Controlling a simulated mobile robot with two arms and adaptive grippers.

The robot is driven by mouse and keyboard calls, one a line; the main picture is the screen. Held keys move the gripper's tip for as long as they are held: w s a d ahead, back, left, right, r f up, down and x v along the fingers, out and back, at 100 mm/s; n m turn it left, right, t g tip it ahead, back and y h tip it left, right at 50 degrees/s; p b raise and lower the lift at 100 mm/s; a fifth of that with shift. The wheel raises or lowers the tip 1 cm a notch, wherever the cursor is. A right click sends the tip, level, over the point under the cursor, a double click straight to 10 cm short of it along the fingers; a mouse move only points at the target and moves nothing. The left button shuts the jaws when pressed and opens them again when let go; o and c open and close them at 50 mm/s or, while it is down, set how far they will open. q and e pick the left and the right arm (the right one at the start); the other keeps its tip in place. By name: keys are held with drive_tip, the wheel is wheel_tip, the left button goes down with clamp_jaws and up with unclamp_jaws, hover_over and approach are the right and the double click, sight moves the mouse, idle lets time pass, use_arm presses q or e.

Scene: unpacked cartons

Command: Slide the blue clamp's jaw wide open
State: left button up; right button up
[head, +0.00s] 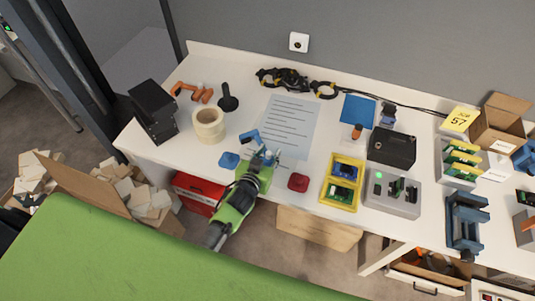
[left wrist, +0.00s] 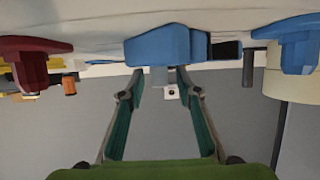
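A blue clamp-like part (head: 249,136) lies on the table just beyond my left gripper (head: 268,157). In the left wrist view a blue block (left wrist: 165,46) with a dark piece beside it is straight ahead of the fingers. My left gripper (left wrist: 160,78) is open there, its two fingers apart, with a small grey part showing between the tips. I cannot tell whether the fingers touch it. My left gripper hides part of the spot in the head view. A larger blue vise-like tool (head: 465,222) stands at the right table edge. My right gripper is not in view.
A blue knob-like piece (head: 229,160) and a red one (head: 298,181) flank my left gripper near the table's front edge. A tape roll (head: 208,127), a paper sheet (head: 290,125) and a yellow tray (head: 328,193) are close by. A red box (head: 197,190) is below the edge.

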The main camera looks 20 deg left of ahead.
use_arm(q)
drive_tip(key=v, duration=1.2)
